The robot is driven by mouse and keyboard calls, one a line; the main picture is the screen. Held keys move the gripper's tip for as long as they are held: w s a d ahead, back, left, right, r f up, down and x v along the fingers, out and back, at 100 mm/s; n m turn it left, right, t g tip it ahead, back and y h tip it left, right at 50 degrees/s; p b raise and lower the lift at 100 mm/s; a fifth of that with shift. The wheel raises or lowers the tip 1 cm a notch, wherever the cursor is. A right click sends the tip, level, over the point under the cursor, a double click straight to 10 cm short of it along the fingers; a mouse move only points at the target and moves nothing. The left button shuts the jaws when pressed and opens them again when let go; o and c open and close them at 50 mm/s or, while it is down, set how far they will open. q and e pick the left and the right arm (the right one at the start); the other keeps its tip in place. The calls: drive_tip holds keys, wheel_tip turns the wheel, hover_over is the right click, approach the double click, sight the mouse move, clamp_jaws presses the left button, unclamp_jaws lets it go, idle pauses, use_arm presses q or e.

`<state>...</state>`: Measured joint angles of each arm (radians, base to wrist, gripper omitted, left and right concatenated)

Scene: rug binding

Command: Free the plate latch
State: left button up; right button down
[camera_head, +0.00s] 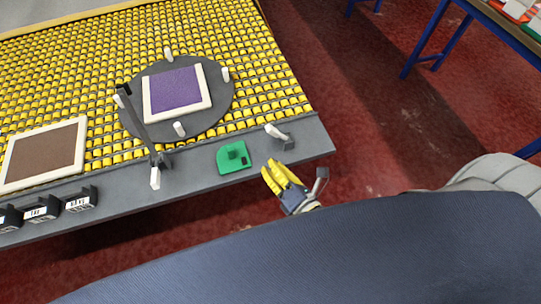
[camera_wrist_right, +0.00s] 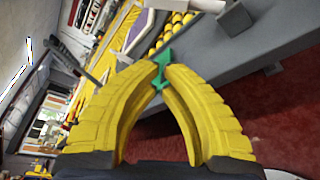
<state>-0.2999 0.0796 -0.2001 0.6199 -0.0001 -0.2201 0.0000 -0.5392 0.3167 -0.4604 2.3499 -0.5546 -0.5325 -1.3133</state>
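A dark round plate (camera_head: 207,121) lies on the yellow-studded table and bears a purple rug piece (camera_head: 175,89) with a white border. A dark lever (camera_head: 139,121) runs along its left edge, ending in a white tip at the table's front strip. A white-handled part (camera_head: 276,132) on a grey base sits near the front right corner. I cannot tell which part is the latch. My left gripper is out of view.
A brown rug piece (camera_head: 45,153) with a white border lies at the left. Several labelled black boxes (camera_head: 80,201) line the front edge. White pegs stand around the plate. A blue-legged table (camera_head: 425,45) is at the far right. Red floor (camera_head: 345,110) is open between.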

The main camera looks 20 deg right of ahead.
sight(278, 134)
drive_tip(key=x, duration=0.9)
drive_tip(key=shift+w, duration=0.2)
drive_tip(key=shift+s+d+r, duration=0.1)
drive_tip(key=shift+d+r, duration=0.55)
drive_tip(key=shift+d, duration=0.2)
drive_tip(key=shift+d+r, duration=0.5)
drive_tip(key=shift+d, duration=0.25)
drive_tip(key=shift+r, duration=0.1)
